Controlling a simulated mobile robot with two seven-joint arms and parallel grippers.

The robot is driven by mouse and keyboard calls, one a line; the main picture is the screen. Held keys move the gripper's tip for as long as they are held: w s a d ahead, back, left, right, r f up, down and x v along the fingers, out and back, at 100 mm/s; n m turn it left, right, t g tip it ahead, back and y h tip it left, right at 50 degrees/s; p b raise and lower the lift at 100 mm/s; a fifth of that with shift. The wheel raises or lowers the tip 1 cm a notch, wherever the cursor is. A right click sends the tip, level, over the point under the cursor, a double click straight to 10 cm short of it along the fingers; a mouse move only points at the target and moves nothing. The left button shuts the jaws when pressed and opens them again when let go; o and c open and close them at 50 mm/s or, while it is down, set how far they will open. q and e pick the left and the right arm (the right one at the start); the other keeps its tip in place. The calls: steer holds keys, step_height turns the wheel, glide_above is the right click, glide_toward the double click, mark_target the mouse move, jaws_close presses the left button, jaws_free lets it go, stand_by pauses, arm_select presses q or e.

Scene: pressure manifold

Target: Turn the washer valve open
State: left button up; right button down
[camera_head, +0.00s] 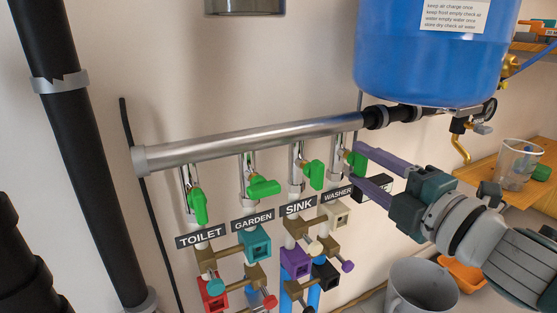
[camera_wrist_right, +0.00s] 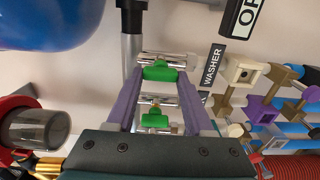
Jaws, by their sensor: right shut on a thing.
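The washer valve's green handle (camera_head: 358,161) sits on the rightmost branch under the silver manifold pipe (camera_head: 255,138). The WASHER label (camera_head: 338,192) is below it. My right gripper (camera_head: 354,164) reaches in from the right, with its purple fingers on either side of the handle. In the right wrist view the green handle (camera_wrist_right: 160,72) lies between the two fingertips (camera_wrist_right: 161,75), next to the WASHER label (camera_wrist_right: 212,65). The gripper is shut on it. The fingers partly hide the handle in the head view. My left gripper is not in view.
Green sink (camera_head: 313,174), garden (camera_head: 263,187) and toilet (camera_head: 198,205) handles are to the left. Coloured fittings hang below. A blue tank (camera_head: 430,60) is above right. A grey mug (camera_head: 422,287) stands below my arm; a wooden shelf (camera_head: 505,200) is at right.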

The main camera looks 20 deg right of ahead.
steer(key=shift+c, duration=1.4)
jaws_free()
steer(key=s+p, duration=0.2)
steer(key=s, duration=0.8)
steer(key=shift+d, duration=0.4)
